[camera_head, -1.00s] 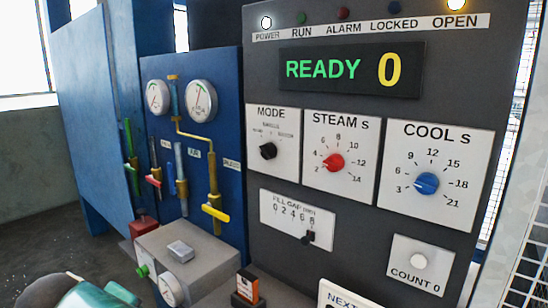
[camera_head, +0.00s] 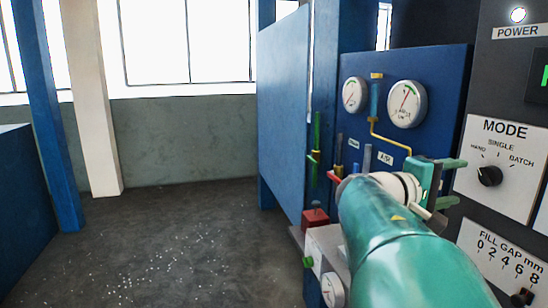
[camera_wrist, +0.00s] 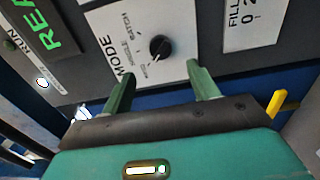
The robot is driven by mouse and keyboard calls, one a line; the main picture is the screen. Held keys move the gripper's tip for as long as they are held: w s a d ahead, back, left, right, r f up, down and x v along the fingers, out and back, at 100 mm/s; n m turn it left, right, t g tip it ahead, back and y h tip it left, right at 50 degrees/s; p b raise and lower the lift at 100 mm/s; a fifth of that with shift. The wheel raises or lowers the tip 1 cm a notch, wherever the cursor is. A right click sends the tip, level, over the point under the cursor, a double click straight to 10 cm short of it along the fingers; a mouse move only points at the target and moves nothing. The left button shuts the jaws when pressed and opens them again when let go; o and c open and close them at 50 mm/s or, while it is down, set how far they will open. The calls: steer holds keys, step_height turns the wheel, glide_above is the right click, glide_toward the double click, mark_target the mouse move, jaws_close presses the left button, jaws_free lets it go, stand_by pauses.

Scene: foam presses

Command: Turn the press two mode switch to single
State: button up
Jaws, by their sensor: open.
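The mode switch is a black round knob (camera_head: 490,176) on a white MODE plate (camera_head: 506,128) marked HAND, SINGLE and BATCH. Its pointer seems turned to the upper left, toward HAND. The knob also shows in the wrist view (camera_wrist: 160,47), where the plate is seen turned sideways. My gripper (camera_head: 447,183) is open and empty, just left of the plate in the head view. In the wrist view its two green fingers (camera_wrist: 161,73) stand apart, with the knob beyond and between their tips. The fingers appear clear of the knob. No press number is visible.
A FILL GAP slider plate (camera_head: 505,262) lies below the MODE plate. A blue board with gauges (camera_head: 407,104), pipes and valve levers stands behind my arm. A grey box with a red block (camera_head: 315,218) sits lower down.

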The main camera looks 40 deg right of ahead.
mark_target(483, 178)
steer(key=x, duration=0.9)
steer(key=shift+d, duration=0.15)
steer(key=c, duration=1)
